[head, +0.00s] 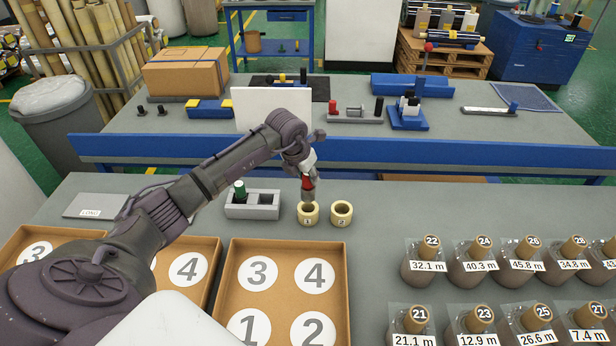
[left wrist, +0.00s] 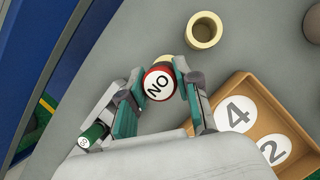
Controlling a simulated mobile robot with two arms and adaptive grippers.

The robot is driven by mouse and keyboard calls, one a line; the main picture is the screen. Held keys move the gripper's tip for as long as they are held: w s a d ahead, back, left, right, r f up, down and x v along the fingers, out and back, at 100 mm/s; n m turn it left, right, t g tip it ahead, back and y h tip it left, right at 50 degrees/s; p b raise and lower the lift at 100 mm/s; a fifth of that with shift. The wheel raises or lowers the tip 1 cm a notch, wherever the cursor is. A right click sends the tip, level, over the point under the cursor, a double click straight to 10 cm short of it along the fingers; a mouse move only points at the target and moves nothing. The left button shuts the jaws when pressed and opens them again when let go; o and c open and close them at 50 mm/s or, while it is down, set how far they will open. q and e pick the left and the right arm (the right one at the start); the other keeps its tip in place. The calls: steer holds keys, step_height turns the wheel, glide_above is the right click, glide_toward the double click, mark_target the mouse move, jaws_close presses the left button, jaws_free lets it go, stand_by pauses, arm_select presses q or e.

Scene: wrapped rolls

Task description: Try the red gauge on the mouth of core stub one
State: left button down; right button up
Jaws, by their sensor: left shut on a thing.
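My left gripper (head: 307,172) is shut on the red gauge (head: 307,184), whose end is marked NO in the left wrist view (left wrist: 158,85). The gauge is upright, directly over the mouth of core stub one (head: 307,217), a short cream tube labelled 1. Its lower end is at the mouth; I cannot tell whether it is inside. In the left wrist view, stub one is mostly hidden behind the gauge. Core stub two (head: 341,215) stands just to the right, its open mouth clear in the left wrist view (left wrist: 204,29). My right gripper is not in view.
A grey holder (head: 262,212) left of the stubs bears a green gauge (head: 240,190); its other slot is empty. Numbered trays (head: 226,270) lie in front. Several wrapped rolls (head: 424,266) stand at the right. A plate marked LONG (head: 95,206) lies left.

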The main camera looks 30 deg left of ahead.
arm_select(q)
steer(key=shift+r+p, duration=0.8)
steer(key=shift+r, duration=0.75)
